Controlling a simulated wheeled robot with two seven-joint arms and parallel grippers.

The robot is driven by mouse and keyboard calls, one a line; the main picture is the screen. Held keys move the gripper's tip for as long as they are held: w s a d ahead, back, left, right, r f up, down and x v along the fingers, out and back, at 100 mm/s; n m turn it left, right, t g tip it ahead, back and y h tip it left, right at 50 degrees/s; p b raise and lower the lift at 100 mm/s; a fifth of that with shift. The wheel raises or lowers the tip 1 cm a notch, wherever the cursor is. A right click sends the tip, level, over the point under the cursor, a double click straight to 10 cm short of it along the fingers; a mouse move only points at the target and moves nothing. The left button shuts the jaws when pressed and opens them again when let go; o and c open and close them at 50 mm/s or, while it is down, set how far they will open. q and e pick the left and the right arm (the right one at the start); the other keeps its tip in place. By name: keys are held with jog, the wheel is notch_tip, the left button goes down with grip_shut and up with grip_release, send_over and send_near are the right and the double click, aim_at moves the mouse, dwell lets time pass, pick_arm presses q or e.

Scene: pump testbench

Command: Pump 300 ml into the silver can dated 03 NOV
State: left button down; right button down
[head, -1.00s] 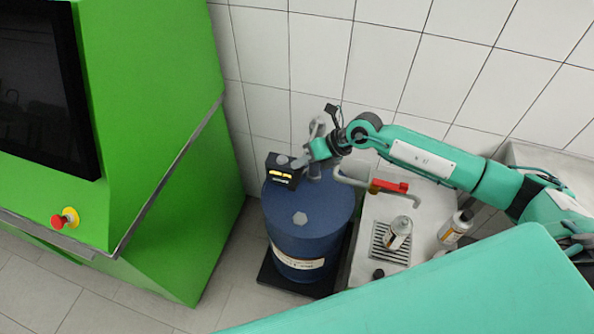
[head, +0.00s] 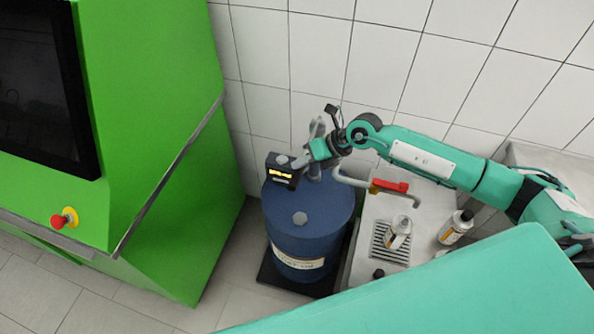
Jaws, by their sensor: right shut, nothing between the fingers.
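A blue drum (head: 330,214) stands on the floor with a pump on top. The pump's dark meter box (head: 281,171) has a lit yellow display, too small to read. My right gripper (head: 303,161) is shut and empty at the right side of the meter box; I cannot tell whether it touches it. A pipe with a red valve handle (head: 390,186) ends in a downturned spout (head: 415,201). One silver can (head: 397,235) with a white and orange label stands on the drain grate. Another silver can (head: 456,228) with a dark top stands to its right. Their dates are unreadable. My left gripper is out of view.
The grate (head: 380,252) is set in a pale bench (head: 370,215) right of the drum. A small black object (head: 378,273) lies near the bench's front. A green cabinet (head: 160,120) with a dark screen and red button (head: 64,218) fills the left. A tiled wall stands behind.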

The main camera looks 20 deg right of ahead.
jog(key=shift+f, duration=0.3)
